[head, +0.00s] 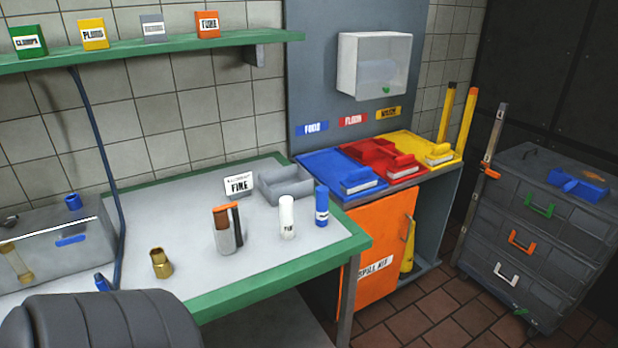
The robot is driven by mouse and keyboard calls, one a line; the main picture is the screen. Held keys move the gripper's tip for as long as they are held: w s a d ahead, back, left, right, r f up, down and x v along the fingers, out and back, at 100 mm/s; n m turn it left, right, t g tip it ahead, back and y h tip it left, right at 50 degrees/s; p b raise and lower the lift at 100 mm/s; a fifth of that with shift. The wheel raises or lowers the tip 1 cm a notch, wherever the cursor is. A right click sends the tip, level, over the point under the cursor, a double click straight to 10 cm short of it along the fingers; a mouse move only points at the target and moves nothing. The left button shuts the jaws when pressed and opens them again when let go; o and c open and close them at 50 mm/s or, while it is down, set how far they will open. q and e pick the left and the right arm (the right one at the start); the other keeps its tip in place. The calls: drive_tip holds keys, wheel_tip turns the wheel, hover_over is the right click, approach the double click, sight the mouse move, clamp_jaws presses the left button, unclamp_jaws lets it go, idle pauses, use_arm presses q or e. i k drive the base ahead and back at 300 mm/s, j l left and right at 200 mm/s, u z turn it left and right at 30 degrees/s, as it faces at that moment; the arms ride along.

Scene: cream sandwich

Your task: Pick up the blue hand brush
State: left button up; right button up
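A blue hand brush (360,177) with pale bristles lies at the front of the blue section (322,162) of a colour-coded counter, near its front edge. A similar red brush (400,164) lies to its right, and a yellow brush (438,151) lies farther right. The blue brush looks free on top, with nothing covering it. Neither my left nor my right gripper shows in the head view.
A green-edged bench (270,277) on the left holds bottles, a brass fitting (161,263) and a grey tray (285,181). An orange cabinet door (380,250) stands under the counter. A grey drawer unit (540,235) stands right. A dark padded shape (100,325) fills the lower left.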

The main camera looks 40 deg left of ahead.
sight(361, 179)
drive_tip(key=u, duration=1.15)
